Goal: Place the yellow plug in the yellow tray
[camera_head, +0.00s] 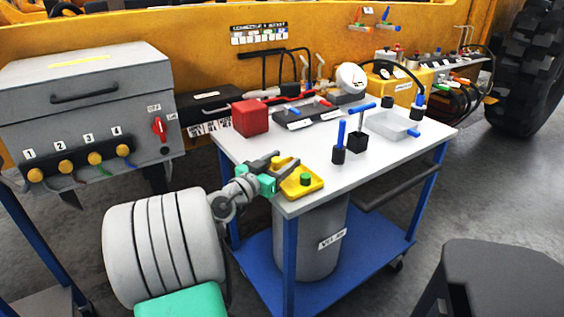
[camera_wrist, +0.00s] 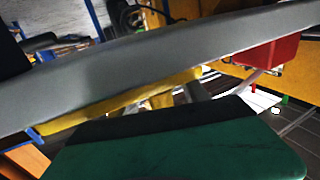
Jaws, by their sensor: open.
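The yellow tray (camera_head: 315,184) lies at the near left corner of the white table, with a green plug (camera_head: 305,179) in it. A yellow piece (camera_head: 281,161) shows at the tray's back left, beside my fingers; it may be the yellow plug, but I cannot tell it from the tray. My gripper (camera_head: 276,164) is open at the tray's left end, with the fingers low over it. In the wrist view a grey finger crosses the picture, and a yellow strip (camera_wrist: 120,101) shows below it, partly hidden. I cannot tell whether the gripper touches anything.
A red box (camera_head: 250,118) stands behind the tray; it also shows in the wrist view (camera_wrist: 265,52). A grey case (camera_head: 90,110) stands left. The table's front middle is clear.

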